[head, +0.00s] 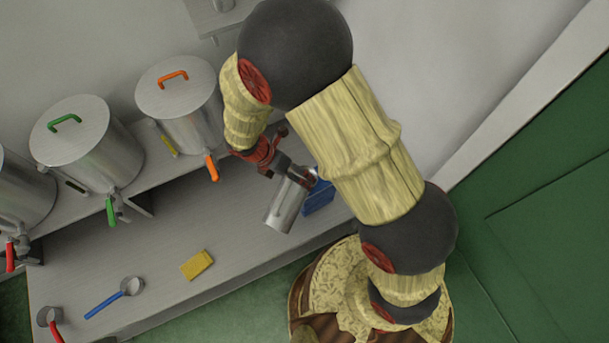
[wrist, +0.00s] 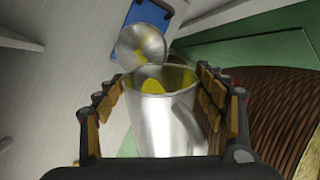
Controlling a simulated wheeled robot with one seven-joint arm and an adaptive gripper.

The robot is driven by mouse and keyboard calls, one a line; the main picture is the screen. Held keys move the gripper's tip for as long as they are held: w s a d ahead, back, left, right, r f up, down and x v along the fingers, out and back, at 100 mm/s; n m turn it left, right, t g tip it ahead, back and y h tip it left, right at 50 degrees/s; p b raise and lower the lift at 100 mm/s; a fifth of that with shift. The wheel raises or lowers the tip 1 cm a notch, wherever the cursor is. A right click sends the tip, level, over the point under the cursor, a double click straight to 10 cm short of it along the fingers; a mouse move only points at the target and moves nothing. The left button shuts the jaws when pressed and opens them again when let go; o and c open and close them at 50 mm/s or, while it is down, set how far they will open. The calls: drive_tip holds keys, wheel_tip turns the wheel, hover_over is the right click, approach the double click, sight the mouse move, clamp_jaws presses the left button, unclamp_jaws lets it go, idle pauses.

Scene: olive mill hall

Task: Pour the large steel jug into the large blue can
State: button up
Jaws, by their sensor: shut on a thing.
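A steel jug (head: 285,207) is held by my gripper (head: 292,178) above the right end of the steel bench, and looks tilted in the head view. In the wrist view the jug (wrist: 165,120) stands between both fingers, with yellow liquid visible inside its mouth. A blue thing (head: 319,199), likely the large blue can, is partly hidden behind the jug and my arm. In the wrist view the blue surface (wrist: 151,14) lies just beyond the jug, with a round steel funnel-like piece (wrist: 142,45) on it showing yellow inside. The jug's mouth appears close to this piece; contact cannot be told.
Steel drums with a green-handled lid (head: 75,140) and an orange-handled lid (head: 178,95) stand on a raised shelf, with taps at the front. A yellow sponge (head: 197,265), a blue-handled ladle (head: 115,297) and a red-handled ladle (head: 50,320) lie on the bench.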

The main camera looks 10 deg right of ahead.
drive_tip(key=shift+w+d+r+g+y+p, duration=0.15)
drive_tip(key=shift+w+d+g+y+p, duration=0.4)
drive_tip(key=shift+p, duration=1.1)
idle(0.5)
drive_tip(key=shift+w+d+g+p, duration=0.15)
drive_tip(key=shift+w+g+p, duration=0.15)
drive_tip(key=shift+p, duration=1.2)
